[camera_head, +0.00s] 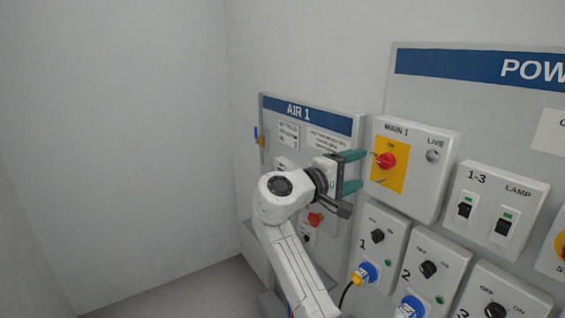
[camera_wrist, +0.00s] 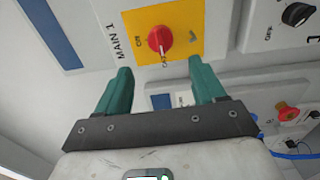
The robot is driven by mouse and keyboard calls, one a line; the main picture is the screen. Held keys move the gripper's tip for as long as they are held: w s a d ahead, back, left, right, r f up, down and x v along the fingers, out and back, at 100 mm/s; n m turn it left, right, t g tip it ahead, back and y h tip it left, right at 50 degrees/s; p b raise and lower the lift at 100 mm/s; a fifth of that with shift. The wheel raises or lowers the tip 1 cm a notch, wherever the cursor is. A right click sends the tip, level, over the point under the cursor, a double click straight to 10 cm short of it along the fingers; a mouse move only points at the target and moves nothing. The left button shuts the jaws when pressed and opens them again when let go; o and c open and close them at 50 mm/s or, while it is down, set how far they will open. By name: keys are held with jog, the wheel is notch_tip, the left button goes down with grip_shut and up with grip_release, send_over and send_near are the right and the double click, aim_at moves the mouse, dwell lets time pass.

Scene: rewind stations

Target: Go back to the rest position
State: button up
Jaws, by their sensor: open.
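My gripper (camera_head: 352,172) is raised in front of the wall panels, its two green fingers apart with nothing between them. In the wrist view my gripper (camera_wrist: 160,85) is open and faces the MAIN 1 box. The red rotary knob (camera_head: 386,161) on its yellow plate sits just beyond the fingertips in the head view. The knob (camera_wrist: 160,39) also shows in the wrist view, above the gap between the fingers and apart from them. My arm hides part of the AIR 1 panel (camera_head: 350,108).
The POWER panel (camera_head: 400,100) carries the MAIN 1 box (camera_head: 443,150), a 1-3 LAMP switch box (camera_head: 525,190) and several black knobs below. Blue plugs (camera_head: 366,272) stick out beneath. A red knob (camera_head: 315,219) is close to my wrist. Open space lies left, before the bare wall (camera_head: 120,130).

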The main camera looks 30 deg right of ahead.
jog(key=s+a+f+t+y+b, duration=0.1)
jog(key=s+a+f+y, duration=0.3)
jog(key=f, duration=0.7)
jog(key=s+f+y+b, duration=0.1)
jog(key=s+f+y, duration=0.1)
jog(key=s+f, duration=0.65)
jog(key=s+a+f+t+y+b, duration=0.1)
jog(key=s+a+f+y, duration=0.2)
jog(key=f, duration=1.1)
jog(key=s+a+f+y, duration=0.3)
jog(key=s+f, duration=0.1)
jog(key=s, duration=0.2)
jog(key=s+a+f+m+g+y+b, duration=0.1)
jog(key=s+a+f+y, duration=0.2)
jog(key=s, duration=0.4)
jog(key=s+a+f+y, duration=0.2)
jog(key=s+a+f, duration=0.2)
jog(key=s+a, duration=0.1)
jog(key=shift+s+f+g+y+b, duration=0.3)
jog(key=shift+s+f+y+b, duration=0.1)
jog(key=shift+s, duration=0.5)
